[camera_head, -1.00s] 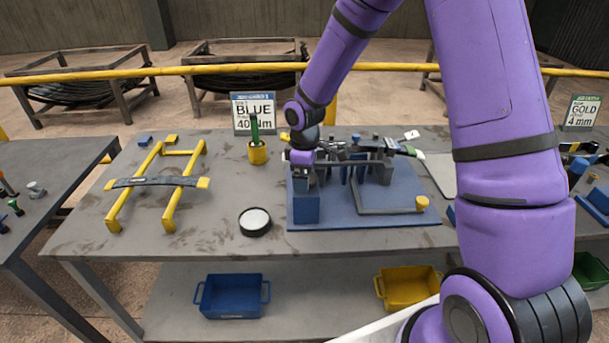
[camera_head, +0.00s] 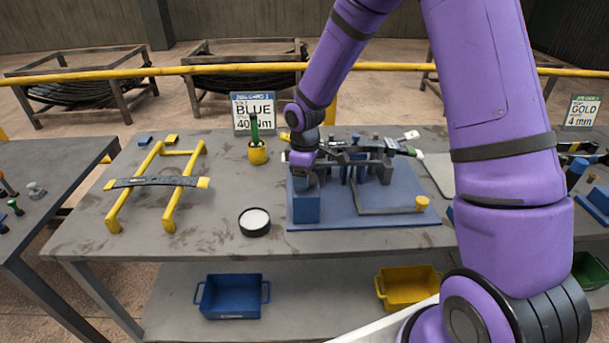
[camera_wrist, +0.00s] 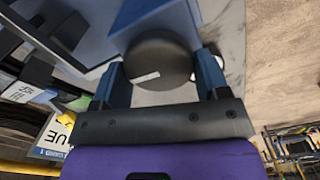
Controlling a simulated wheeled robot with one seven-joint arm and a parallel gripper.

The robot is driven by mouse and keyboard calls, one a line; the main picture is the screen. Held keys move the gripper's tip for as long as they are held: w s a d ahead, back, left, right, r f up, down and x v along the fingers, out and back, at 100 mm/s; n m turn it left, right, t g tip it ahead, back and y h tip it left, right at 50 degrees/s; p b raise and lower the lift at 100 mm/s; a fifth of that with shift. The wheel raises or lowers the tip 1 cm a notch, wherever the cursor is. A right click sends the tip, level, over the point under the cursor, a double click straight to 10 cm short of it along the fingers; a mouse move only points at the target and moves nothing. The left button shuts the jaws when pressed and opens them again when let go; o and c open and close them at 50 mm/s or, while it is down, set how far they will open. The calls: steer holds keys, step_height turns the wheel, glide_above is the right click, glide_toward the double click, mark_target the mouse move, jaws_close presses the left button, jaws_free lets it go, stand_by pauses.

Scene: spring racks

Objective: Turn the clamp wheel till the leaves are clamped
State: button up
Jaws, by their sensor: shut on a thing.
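The clamp wheel (camera_wrist: 160,62) is a dark round disc with a small white mark on its face. In the wrist view my gripper (camera_wrist: 160,72) has its two blue fingers on opposite sides of the wheel, shut on it. In the head view my gripper (camera_head: 302,168) is at the left end of the blue fixture (camera_head: 370,215), above its blue block (camera_head: 306,208), and the wheel is hidden there. Dark leaves (camera_head: 365,155) lie along the fixture's top; I cannot tell how tightly they are held.
A yellow stand (camera_head: 172,205) with a grey leaf across it is at left. A black round dish (camera_head: 255,222) and a yellow cup (camera_head: 257,154) with a green-handled tool stand near the fixture. A sign (camera_head: 253,113) reads BLUE, 40 Nm. The table's front left is clear.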

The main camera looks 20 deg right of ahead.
steer(key=m, duration=0.3)
steer(key=shift+w+m, duration=0.1)
steer(key=shift+m, duration=0.3)
steer(key=shift+d+m, duration=0.1)
steer(key=shift+m, duration=1.8)
steer(key=o, duration=0.9)
step_height(320, 180, up, 11)
steer(key=shift+f, duration=0.1)
